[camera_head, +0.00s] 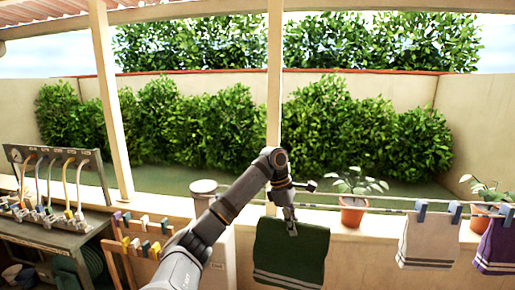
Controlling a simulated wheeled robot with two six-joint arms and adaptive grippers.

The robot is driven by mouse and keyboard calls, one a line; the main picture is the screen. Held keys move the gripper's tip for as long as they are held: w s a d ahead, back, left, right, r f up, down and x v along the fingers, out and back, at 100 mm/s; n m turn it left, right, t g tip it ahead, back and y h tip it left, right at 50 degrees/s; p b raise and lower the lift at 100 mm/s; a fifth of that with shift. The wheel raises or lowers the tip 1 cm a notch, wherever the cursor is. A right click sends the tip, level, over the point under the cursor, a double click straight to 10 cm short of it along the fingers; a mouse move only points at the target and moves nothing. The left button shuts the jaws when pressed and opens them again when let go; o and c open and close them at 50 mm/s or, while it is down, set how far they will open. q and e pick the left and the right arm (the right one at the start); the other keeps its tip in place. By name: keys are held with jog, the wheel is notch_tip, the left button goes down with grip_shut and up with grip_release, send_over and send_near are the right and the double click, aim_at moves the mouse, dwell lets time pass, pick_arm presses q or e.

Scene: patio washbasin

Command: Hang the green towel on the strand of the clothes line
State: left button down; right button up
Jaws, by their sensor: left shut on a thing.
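The dark green towel (290,260), with pale stripes near its lower edge, hangs down at the centre. My left gripper (291,229) is shut on its top edge, near the middle. The clothes line (385,210) runs across at the right, and its strand passes close above the towel's top edge in the picture. I cannot tell how far apart the two are in depth. My arm and gripper hide part of the line. My right gripper is not in view.
A white towel (428,240) and a purple towel (496,246) hang pegged by blue clothespins (421,211) at the right. Potted plants (353,214) stand on the ledge behind. A rack of coloured pegs (140,238) and a bench with hoses (50,232) are at the left.

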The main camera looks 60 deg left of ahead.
pick_arm(q)
jog(key=shift+n, duration=0.3)
jog(key=s+a+r, duration=0.1)
jog(key=r, duration=0.1)
jog(key=s+a+r, duration=0.1)
jog(key=r, duration=0.2)
jog(key=s+a+r+p, duration=0.1)
jog(key=s+r, duration=0.1)
jog(key=r, duration=0.1)
jog(key=shift+a, duration=0.15)
jog(key=s+r+n+p, duration=0.1)
jog(key=s+r, duration=0.3)
jog(key=r, duration=0.4)
jog(key=s+r+p, duration=0.2)
jog(key=s+r, duration=0.2)
jog(key=r, duration=0.4)
notch_tip(320, 180, down, 13)
jog(key=b, duration=1.3)
jog(key=shift+w+d, duration=0.25)
jog(key=shift+d, duration=0.1)
